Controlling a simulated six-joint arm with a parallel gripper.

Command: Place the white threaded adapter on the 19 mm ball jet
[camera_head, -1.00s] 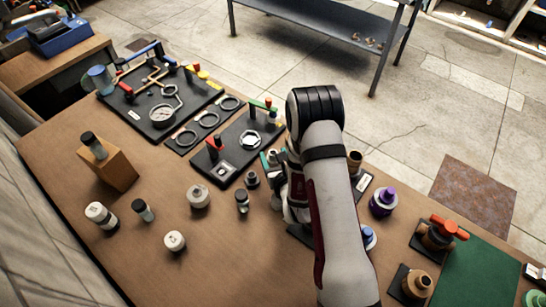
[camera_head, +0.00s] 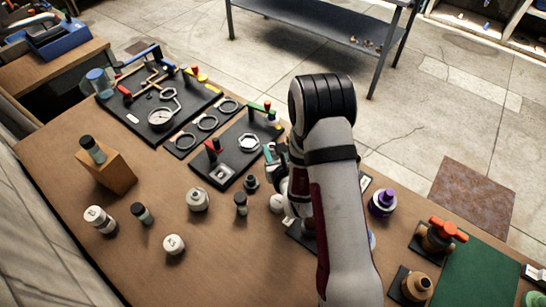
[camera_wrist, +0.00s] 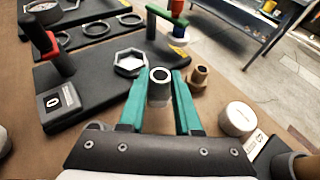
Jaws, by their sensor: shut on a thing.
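In the head view my arm covers most of the gripper (camera_head: 276,160), and the held piece does not show there. A white round cap-like piece (camera_wrist: 238,118) is to the right of the fingers, apart from them. A tan stepped fitting (camera_wrist: 199,77) stands just beyond the right finger. I cannot tell which fitting is the 19 mm ball jet.
A black panel with a hex ring (camera_head: 249,143) and upright handles lies beside the gripper. Several small pale and dark fittings, including a white one (camera_head: 198,199), stand to the left. A purple fitting (camera_head: 383,202) and an orange-handled valve (camera_head: 440,236) stand to the right.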

